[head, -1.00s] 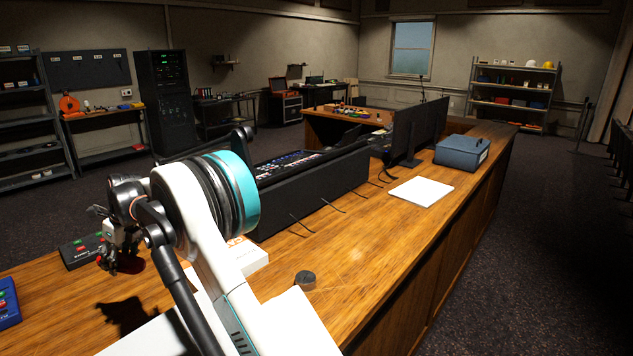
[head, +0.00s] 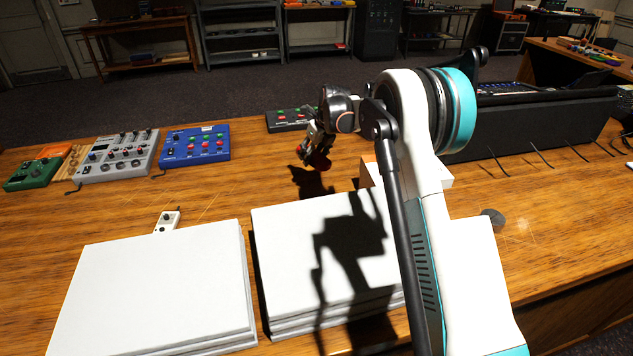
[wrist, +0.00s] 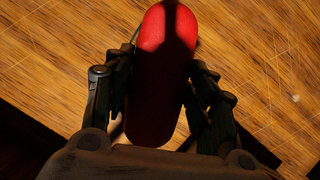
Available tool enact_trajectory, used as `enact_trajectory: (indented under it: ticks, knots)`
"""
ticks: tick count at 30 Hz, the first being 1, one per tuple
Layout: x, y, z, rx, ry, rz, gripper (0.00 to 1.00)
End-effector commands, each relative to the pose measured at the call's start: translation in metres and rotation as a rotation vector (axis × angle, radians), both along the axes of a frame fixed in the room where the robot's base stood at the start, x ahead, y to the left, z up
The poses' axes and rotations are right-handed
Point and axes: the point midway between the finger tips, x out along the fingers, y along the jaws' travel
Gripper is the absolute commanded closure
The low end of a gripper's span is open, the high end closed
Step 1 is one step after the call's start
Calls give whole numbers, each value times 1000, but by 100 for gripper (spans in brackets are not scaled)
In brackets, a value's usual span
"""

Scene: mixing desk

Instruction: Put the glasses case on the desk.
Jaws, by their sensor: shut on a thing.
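The glasses case (wrist: 158,95) is a red, rounded, oblong thing, bright at its far end and dark in shadow below. In the wrist view it lies between the two fingers of my gripper (wrist: 160,92), which is shut on it. In the head view my gripper (head: 313,150) is above the wooden desk (head: 230,190), and a small red part of the case (head: 321,164) shows below it. Its shadow falls on the desk apart from it, so the case seems held above the surface. Most of the case is hidden there.
White stacks (head: 155,285) and (head: 325,255) fill the front of the desk. A blue control box (head: 194,148), a grey mixer (head: 117,157) and a green box (head: 32,174) stand to the left. A black box (head: 290,119) is behind the gripper. Bare wood lies between.

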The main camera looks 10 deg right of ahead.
Motion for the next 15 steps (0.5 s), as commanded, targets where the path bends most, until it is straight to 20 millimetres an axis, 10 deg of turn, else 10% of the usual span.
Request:
enact_trajectory:
  ticks: [6, 15]
  knots:
    - [0, 0, -51, 0, 0, 0, 74]
    - [0, 0, -72, 0, 0, 0, 74]
